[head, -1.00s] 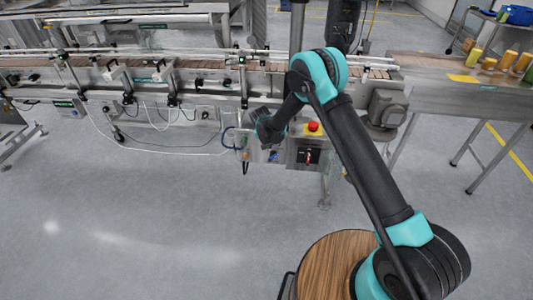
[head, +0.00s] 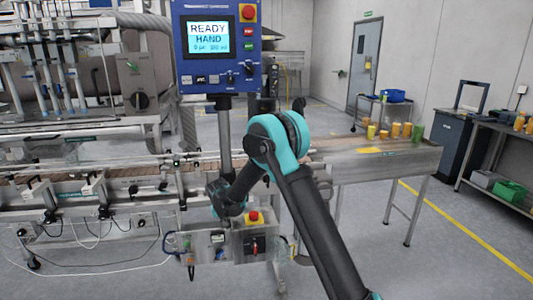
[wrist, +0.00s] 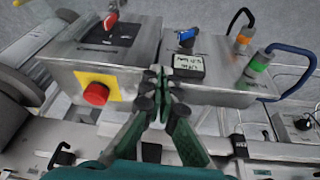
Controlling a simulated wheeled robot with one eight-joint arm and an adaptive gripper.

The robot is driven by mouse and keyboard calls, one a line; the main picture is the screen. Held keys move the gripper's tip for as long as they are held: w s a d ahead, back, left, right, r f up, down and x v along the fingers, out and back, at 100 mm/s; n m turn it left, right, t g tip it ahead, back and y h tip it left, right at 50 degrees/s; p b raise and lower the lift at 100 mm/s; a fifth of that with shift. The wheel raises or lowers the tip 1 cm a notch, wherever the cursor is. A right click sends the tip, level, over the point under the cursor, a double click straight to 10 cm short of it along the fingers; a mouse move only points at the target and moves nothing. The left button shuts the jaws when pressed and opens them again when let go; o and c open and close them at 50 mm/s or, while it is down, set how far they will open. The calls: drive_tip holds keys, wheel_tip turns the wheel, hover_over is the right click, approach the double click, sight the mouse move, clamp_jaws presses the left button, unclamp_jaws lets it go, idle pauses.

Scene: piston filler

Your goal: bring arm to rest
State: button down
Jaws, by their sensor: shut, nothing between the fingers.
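My arm, black with teal joints, reaches over the control boxes on the front of the conveyor. In the head view my gripper's end is hard to make out behind the wrist. In the wrist view my gripper (wrist: 158,80) has its green and black fingers together, with nothing between them. It points at the grey control box (wrist: 140,52), between the red emergency stop button (wrist: 96,94) on its yellow plate and a small labelled display (wrist: 188,67). I cannot tell whether the fingertips touch the box.
The conveyor (head: 120,170) runs along the front. Above stands a blue panel (head: 222,45) reading "READY HAND". At right a steel table (head: 390,160) carries yellow cups and one green cup. A blue cable (wrist: 300,50) loops beside the box.

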drive_tip(key=s+d+r, duration=0.4)
drive_tip(key=d, duration=0.4)
drive_tip(key=s+d+r, duration=0.3)
drive_tip(key=d+r, duration=0.1)
drive_tip(key=d, duration=0.4)
drive_tip(key=s+d+r, duration=0.4)
drive_tip(key=d, duration=0.4)
drive_tip(key=s+d+f, duration=0.1)
drive_tip(key=s+d, duration=0.6)
drive_tip(key=s, duration=0.4)
drive_tip(key=s+d+m, duration=0.1)
drive_tip(key=s+d, duration=0.7)
drive_tip(key=s, duration=0.4)
drive_tip(key=shift+f, duration=0.4)
